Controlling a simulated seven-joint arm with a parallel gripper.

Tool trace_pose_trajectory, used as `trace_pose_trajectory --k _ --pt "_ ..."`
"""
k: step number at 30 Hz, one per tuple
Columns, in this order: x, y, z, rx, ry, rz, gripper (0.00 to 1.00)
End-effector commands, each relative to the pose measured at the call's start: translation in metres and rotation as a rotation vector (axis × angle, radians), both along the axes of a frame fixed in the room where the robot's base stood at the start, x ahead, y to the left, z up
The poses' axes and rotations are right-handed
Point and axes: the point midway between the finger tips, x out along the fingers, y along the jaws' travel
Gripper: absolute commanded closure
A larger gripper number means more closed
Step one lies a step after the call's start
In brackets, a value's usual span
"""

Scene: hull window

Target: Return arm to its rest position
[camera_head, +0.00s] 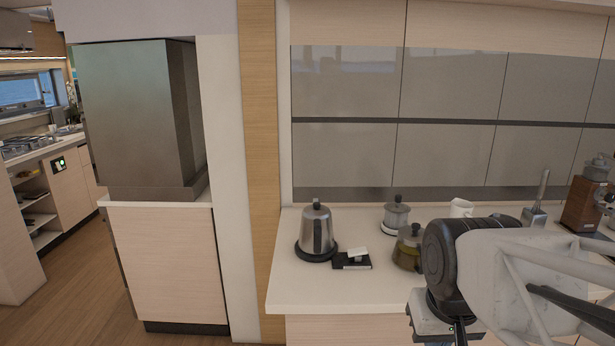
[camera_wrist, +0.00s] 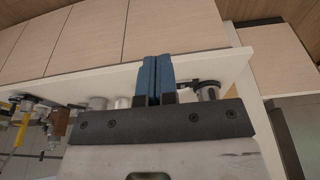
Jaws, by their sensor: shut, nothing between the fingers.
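My gripper (camera_wrist: 156,80) shows in the wrist view with its two blue fingers pressed together and nothing between them. Its fingertips point at pale wooden panels, with the white counter edge behind. In the head view my arm fills the lower right, in front of the counter (camera_head: 330,285). The fingers cannot be made out in that view.
A steel kettle (camera_head: 317,232) stands near the counter's left end, beside a small black scale (camera_head: 352,262). A lidded pot (camera_head: 397,214), a glass teapot (camera_head: 407,250), a white mug (camera_head: 461,208) and a wooden grinder (camera_head: 585,205) stand farther right. Floor at left is clear.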

Motion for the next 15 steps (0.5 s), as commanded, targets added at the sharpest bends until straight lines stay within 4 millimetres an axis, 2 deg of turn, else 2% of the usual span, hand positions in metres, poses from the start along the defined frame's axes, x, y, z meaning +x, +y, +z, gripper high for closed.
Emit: trace_pose_trajectory --k 3,6,15 --pt "-0.018 0.002 -0.009 0.001 -0.009 0.000 1.00" --pt "-0.026 0.003 -0.013 0.002 -0.013 0.000 1.00" --pt "-0.030 0.003 -0.016 0.002 -0.013 0.000 1.00"
